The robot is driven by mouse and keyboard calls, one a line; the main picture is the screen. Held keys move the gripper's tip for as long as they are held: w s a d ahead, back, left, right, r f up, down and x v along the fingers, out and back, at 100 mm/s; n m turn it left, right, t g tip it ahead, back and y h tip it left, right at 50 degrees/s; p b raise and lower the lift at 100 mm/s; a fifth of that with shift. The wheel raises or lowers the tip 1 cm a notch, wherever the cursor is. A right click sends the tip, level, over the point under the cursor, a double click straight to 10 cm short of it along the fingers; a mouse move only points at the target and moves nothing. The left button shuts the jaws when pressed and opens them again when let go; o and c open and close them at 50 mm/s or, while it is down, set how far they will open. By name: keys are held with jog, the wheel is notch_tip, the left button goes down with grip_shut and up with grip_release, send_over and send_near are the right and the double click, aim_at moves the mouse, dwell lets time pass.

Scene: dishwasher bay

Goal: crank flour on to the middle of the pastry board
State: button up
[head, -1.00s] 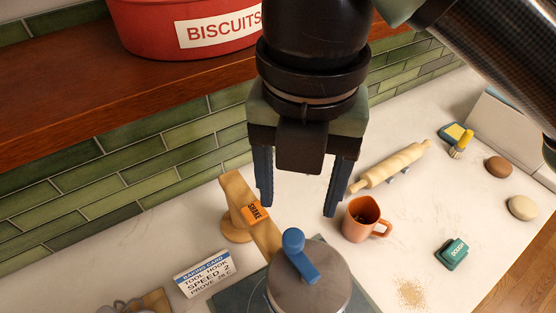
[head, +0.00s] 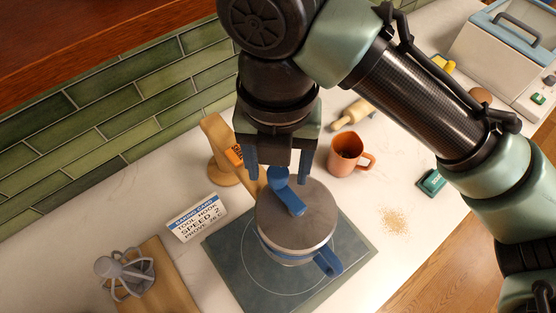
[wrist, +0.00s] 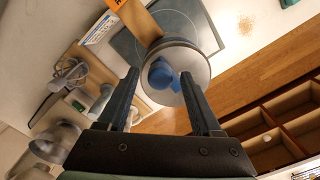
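A round metal sifter (head: 300,222) with a blue top crank (head: 290,200) and a blue side handle (head: 328,262) is over the dark pastry board (head: 232,258). The board has a pale ring marked on it; its middle is hidden under the sifter. My gripper (head: 278,174) is open, pointing down, with its fingers on either side of the crank's round knob. In the wrist view, the knob (wrist: 158,76) shows between the two spread fingertips (wrist: 158,82). I cannot tell whether a finger touches it. No flour shows on the bare part of the board.
A wooden stand (head: 218,150) with an orange label reaches to the sifter. An orange mug (head: 346,152), a rolling pin (head: 352,114) and a green item (head: 432,183) lie to the right. Brown crumbs (head: 394,221) are on the counter. A card (head: 197,217) and a whisk-like tool (head: 126,272) are left.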

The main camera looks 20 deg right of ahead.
grip_shut()
